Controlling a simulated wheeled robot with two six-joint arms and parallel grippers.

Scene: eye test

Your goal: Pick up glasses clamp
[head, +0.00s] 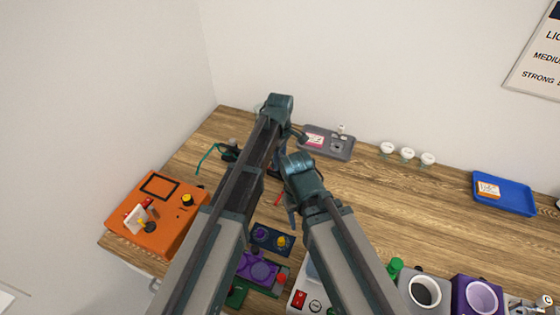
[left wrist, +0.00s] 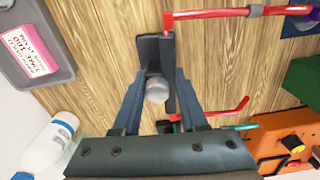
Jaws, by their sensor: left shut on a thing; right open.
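The glasses clamp (left wrist: 152,50), a dark upright piece with a round grey knob, stands between the fingers of my left gripper (left wrist: 160,78) in the left wrist view. The fingers are shut on it. Thin red rods (left wrist: 210,14) show beside it; I cannot tell whether they are joined to it. In the head view my left arm hides the left gripper and most of the clamp. My right gripper (head: 284,186) is open and empty, just right of the left arm, with its fingers pointing left.
A grey tray (head: 345,153) with a pink label lies behind the grippers. An orange box (head: 165,232) stands left. Small white cups (head: 407,154) and a blue tray (head: 515,208) are to the right. A white bottle (left wrist: 48,140) is near the left gripper. Bare wooden table (head: 390,205) lies right.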

